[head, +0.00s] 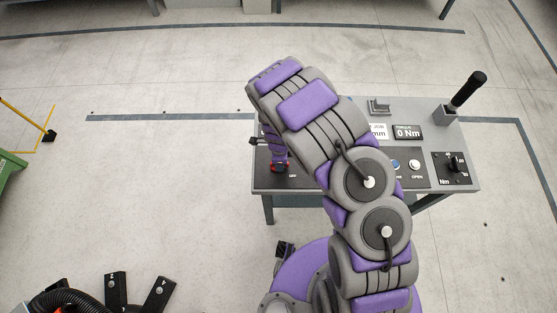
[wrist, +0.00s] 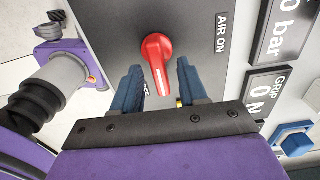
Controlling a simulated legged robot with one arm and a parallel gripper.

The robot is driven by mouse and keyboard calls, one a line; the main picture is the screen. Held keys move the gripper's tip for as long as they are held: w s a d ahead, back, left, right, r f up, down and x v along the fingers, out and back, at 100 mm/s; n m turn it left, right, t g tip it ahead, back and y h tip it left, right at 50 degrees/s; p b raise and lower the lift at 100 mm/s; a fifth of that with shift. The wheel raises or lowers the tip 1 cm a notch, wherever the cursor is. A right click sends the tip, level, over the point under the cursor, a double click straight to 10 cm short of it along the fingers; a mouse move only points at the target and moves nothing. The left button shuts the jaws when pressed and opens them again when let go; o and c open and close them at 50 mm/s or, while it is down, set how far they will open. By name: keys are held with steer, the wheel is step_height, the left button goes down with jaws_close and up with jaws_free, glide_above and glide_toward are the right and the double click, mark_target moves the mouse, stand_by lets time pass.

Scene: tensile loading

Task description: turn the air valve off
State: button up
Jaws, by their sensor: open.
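The red air valve handle (wrist: 157,58) sits on a dark panel (wrist: 112,25) in the wrist view. Its narrow end points down the picture, toward my gripper. An "AIR ON" label (wrist: 222,34) is to its right; a small label by the left finger is mostly hidden. My gripper (wrist: 159,75) is open, with one blue finger on each side of the handle's narrow end. I see gaps between the handle and both fingers.
The grey console (head: 465,150) carries a black lever (head: 468,88), push buttons (head: 415,166), a black dial (head: 454,165) and a "0 Nm" display (head: 407,132). My arm covers its middle. In the wrist view, a blue knob (wrist: 292,135) is at lower right. Open floor lies left.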

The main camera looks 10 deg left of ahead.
step_height(320, 180, up, 16)
steer(key=p, duration=0.1)
steer(key=shift+a+r, duration=0.2)
steer(key=shift+a, duration=0.05)
steer(key=shift+w, duration=0.1)
stand_by(0.4)
steer(key=s+d+r+n+b, duration=0.1)
steer(key=s+d+r+n, duration=0.25)
steer(key=d+r, duration=0.45)
steer(key=s+d+r+n+b, duration=0.1)
steer(key=s+d+r+n, duration=0.25)
steer(key=d+r, duration=0.4)
steer(key=s+d+r+n+g+b, duration=0.1)
steer(key=s+d+n, duration=0.3)
steer(key=s, duration=0.5)
steer(key=s+d+r+n+b, duration=0.1)
steer(key=s+d+r+n, duration=0.3)
steer(key=s, duration=0.6)
steer(key=shift+d+r+g, duration=0.15)
steer(key=shift+d+g, duration=0.25)
steer(key=shift+d, duration=0.55)
